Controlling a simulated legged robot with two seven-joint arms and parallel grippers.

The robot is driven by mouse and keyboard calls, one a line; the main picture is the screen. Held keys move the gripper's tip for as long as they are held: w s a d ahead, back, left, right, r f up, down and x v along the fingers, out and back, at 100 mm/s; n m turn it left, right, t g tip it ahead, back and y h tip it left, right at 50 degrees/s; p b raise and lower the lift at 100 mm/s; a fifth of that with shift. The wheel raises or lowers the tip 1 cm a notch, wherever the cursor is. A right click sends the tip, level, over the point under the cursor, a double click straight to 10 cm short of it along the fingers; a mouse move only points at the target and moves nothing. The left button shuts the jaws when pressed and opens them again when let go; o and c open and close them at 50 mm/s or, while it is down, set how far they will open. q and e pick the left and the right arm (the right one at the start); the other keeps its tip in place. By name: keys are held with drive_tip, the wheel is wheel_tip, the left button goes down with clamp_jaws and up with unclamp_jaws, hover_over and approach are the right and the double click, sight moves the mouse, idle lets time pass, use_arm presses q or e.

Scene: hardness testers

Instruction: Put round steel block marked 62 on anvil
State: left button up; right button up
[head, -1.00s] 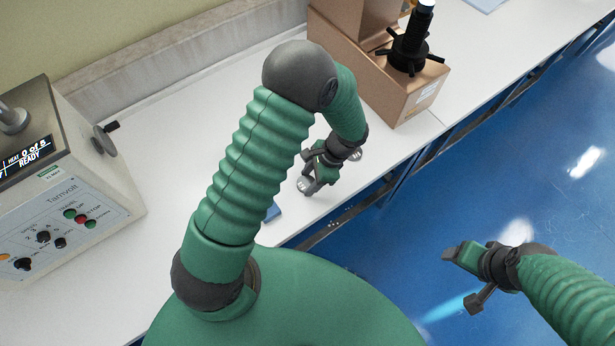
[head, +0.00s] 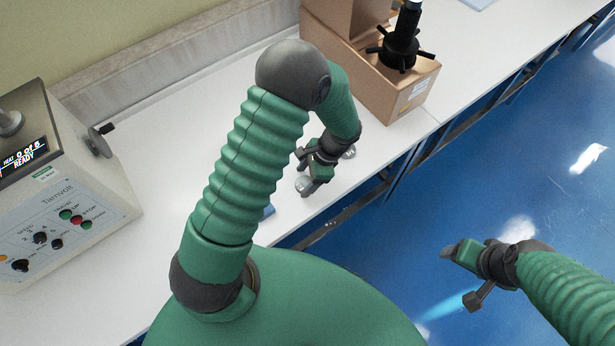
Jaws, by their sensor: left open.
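A round steel block (head: 302,185) lies on the white bench, at the fingertips of my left gripper (head: 308,174). The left gripper is open and points down at the bench, partly covering the block. Whether the fingers touch the block I cannot tell. A second shiny round piece (head: 349,152) shows behind the gripper's wrist. No number can be read on either piece. A brown tester (head: 387,88) with a black star handwheel (head: 400,50) and a spindle stands at the back right; its anvil top is not clearly visible. My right gripper (head: 460,276) is open and empty over the blue floor.
A beige control unit (head: 65,195) with knobs and a lit display reading READY stands at the left. A small blue item (head: 268,211) lies partly hidden behind my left arm. The white bench (head: 170,130) is clear between the control unit and my arm.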

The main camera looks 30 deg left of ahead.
use_arm(q)
drive_tip(key=shift+s+a+f, duration=0.2)
drive_tip(key=shift+s+a, duration=0.15)
drive_tip(key=shift+s, duration=0.05)
drive_tip(key=shift+r, duration=0.1)
drive_tip(key=shift+d+r, duration=0.1)
drive_tip(key=shift+r, duration=0.2)
drive_tip(key=v, duration=1.2)
drive_tip(key=s+r+n+t+h, duration=0.3)
drive_tip(key=s+n+t, duration=0.2)
drive_tip(key=n, duration=0.5)
drive_tip(key=shift+s+d+t+h+p, duration=0.15)
drive_tip(key=shift+s+t+h+p, duration=0.15)
drive_tip(key=shift+s, duration=0.9)
drive_tip(key=shift+s+r, duration=0.1)
drive_tip(key=shift+r, duration=0.1)
drive_tip(key=shift+c, duration=0.3)
